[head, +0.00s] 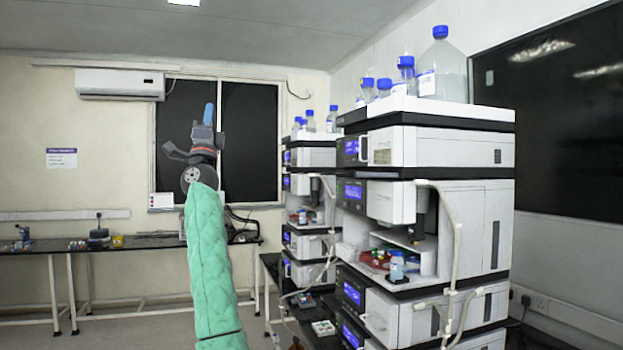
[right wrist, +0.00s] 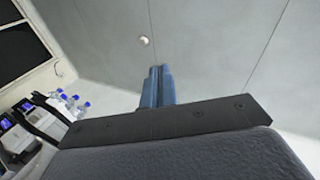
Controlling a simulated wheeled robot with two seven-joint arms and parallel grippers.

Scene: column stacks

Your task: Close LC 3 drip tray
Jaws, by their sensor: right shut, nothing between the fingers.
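A near stack of white and dark instrument modules (head: 480,230) stands at the right in the head view, and a similar stack (head: 315,155) stands behind it. I read no LC 3 label and cannot tell which part is the drip tray. The near stack has an open bay with a small bottle (head: 397,268) and red and green items. My right gripper (head: 208,115) is raised, pointing up, left of both stacks and apart from them. Its blue fingers (right wrist: 157,87) are together and empty in the right wrist view, against the ceiling. My left gripper is out of view.
Blue-capped bottles (head: 441,65) stand on top of the near stack. Pale tubing (head: 453,240) hangs along its front and side. A dark bench (head: 130,243) runs along the back wall. Open floor (head: 150,312) lies at lower left.

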